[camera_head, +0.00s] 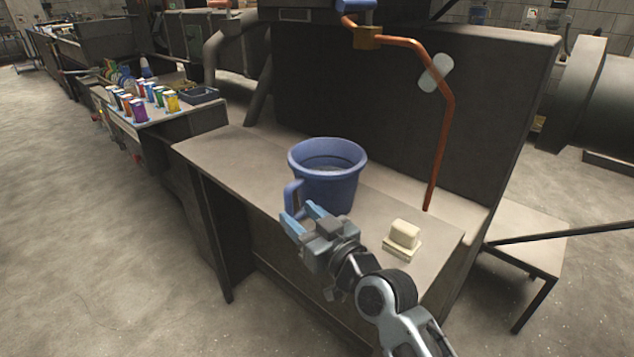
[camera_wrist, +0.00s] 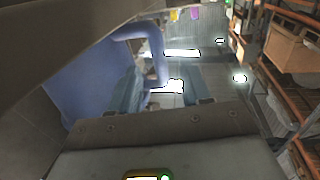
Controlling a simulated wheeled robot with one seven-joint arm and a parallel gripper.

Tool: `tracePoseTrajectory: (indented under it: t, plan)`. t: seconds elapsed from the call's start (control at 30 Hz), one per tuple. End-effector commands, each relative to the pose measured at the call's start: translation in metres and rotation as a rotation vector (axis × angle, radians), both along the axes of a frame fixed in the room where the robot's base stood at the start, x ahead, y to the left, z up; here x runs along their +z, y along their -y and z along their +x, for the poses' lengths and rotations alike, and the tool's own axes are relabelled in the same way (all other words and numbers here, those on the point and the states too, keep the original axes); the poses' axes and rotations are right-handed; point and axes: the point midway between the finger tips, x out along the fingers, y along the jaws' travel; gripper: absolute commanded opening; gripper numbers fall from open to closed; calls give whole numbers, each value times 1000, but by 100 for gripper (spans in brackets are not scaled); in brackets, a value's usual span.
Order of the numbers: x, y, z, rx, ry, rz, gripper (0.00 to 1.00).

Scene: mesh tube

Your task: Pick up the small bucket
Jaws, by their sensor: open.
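A blue bucket (camera_head: 334,187) stands upright on the worktable, with a handle (camera_head: 292,199) on its left side. My gripper (camera_head: 303,213) is in front of the bucket, close to the lower part of the handle. Its two blue fingers are apart. In the wrist view, the bucket (camera_wrist: 90,75) fills the left, and its handle (camera_wrist: 160,52) curves above and between the spread fingers of my gripper (camera_wrist: 165,92). I cannot tell whether a finger touches the handle. Nothing is held.
The worktable (camera_head: 240,150) has free room left of the bucket. A cream block (camera_head: 403,238) sits to the right, near my arm. A copper pipe (camera_head: 443,130) rises behind. Several coloured containers (camera_head: 140,108) stand on another bench at the back left.

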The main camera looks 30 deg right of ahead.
Motion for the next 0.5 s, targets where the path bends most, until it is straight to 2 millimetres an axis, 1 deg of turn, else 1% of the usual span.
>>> tracePoseTrajectory:
  t: [0.03, 0.27, 0.4, 0.5]
  plan:
    - [1, -1, 6, 0, 1, 0, 48]
    - [2, -4, 30, 1, 0, 0, 48]
    - [2, -7, 51, 1, 1, 0, 48]
    - [1, -8, 62, 0, 1, 0, 48]
